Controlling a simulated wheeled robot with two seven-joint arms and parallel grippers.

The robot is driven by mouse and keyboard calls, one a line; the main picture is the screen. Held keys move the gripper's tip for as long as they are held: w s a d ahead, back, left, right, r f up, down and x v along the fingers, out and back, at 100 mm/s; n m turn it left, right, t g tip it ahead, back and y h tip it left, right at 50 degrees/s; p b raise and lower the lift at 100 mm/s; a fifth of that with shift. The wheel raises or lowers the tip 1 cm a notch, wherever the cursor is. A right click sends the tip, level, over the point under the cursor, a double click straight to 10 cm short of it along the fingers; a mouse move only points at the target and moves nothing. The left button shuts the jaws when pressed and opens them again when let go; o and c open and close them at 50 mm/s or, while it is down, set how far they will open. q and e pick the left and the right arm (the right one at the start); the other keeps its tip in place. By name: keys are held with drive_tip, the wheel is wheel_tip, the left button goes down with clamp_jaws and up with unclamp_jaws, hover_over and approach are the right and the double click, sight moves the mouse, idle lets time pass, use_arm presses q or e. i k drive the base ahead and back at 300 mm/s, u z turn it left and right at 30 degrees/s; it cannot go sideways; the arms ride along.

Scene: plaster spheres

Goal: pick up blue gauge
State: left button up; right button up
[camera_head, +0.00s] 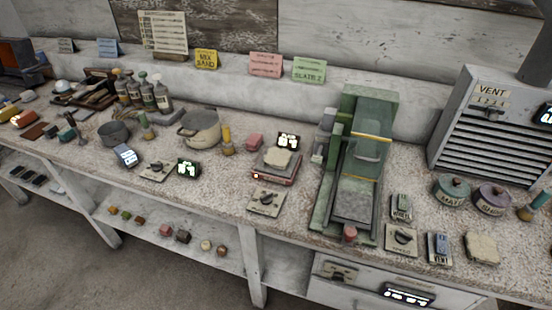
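A small blue-grey box with a pale lit face (126,156) lies on the bench left of centre, in front of the grey pot; it looks like the blue gauge, though it is too small to read. Another blue-grey box (439,247) near the front right edge is marked VENT. Neither of my grippers shows in the head view.
The grey pot (115,134) stands just behind the box, and a switch plate (157,171) and a dark box with a green display (187,167) lie to its right. A large green machine (357,160) stands right of centre. Bare bench lies left of the box.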

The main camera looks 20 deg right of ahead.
sight(123, 153)
drive_tip(key=u, duration=0.25)
drive_tip(key=k, duration=0.45)
drive_tip(key=u, duration=1.15)
drive_tip(key=i, duration=1.4)
drive_tip(key=z, duration=1.2)
drive_tip(key=i, duration=0.65)
drive_tip(key=z, duration=0.65)
